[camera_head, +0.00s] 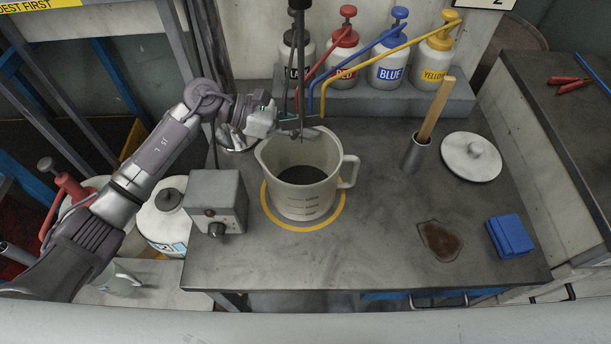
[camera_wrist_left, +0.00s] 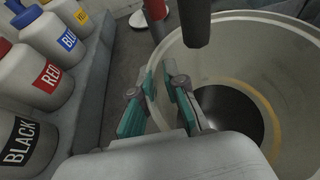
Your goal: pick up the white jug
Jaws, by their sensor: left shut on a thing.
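The white jug (camera_head: 318,196) stands upright inside the yellow ring (camera_head: 339,213) on the grey bench, with its handle to the right and dark contents in the bottom. My left gripper (camera_head: 294,125) comes in from the left to the far rim of the jug. In the left wrist view, the jug (camera_wrist_left: 285,42) fills the right side, and the gripper (camera_wrist_left: 160,82) is shut on its wall, one finger outside and one inside. The exact contact is partly hidden by the fingers. My right gripper is not in view.
A dark vertical shaft (camera_head: 300,70) hangs down over the jug. A grey control box (camera_head: 217,199) stands left of it. Pump bottles (camera_head: 388,67) line the back.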

